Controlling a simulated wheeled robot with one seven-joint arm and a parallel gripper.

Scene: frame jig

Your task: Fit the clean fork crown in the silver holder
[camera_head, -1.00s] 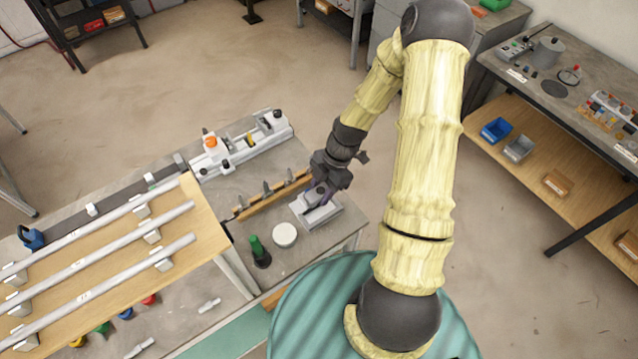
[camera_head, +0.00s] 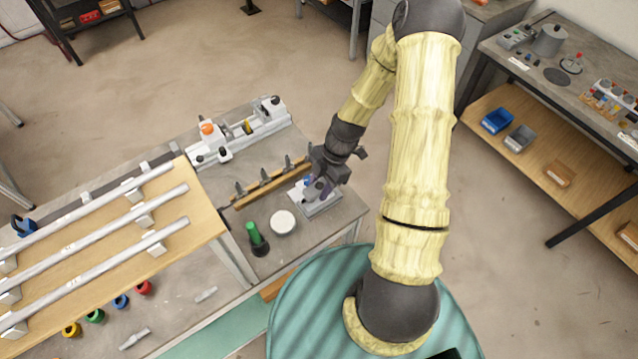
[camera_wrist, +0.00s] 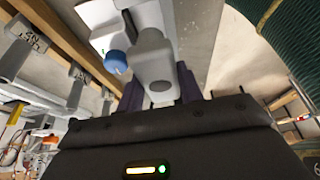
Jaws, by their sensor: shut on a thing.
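My gripper (camera_head: 318,188) is shut on a light grey fork crown (camera_wrist: 153,60). The crown stands between the two dark purple fingers in the wrist view. The silver holder (camera_head: 323,208) is a small block on the near right part of the bench, right below my gripper. The holder (camera_wrist: 104,34) also shows in the wrist view, with a blue knob (camera_wrist: 117,62) beside the crown. The crown overlaps the holder there; I cannot tell whether it is seated. In the head view the fingers mostly hide the crown.
A wooden rack (camera_head: 262,192) with several dark grey upright pieces lies just left of the holder. A white round disc (camera_head: 283,222) and a green-topped bottle (camera_head: 255,236) stand nearer. A grey fixture with an orange knob (camera_head: 207,129) is behind. Tubes lie on the board at left.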

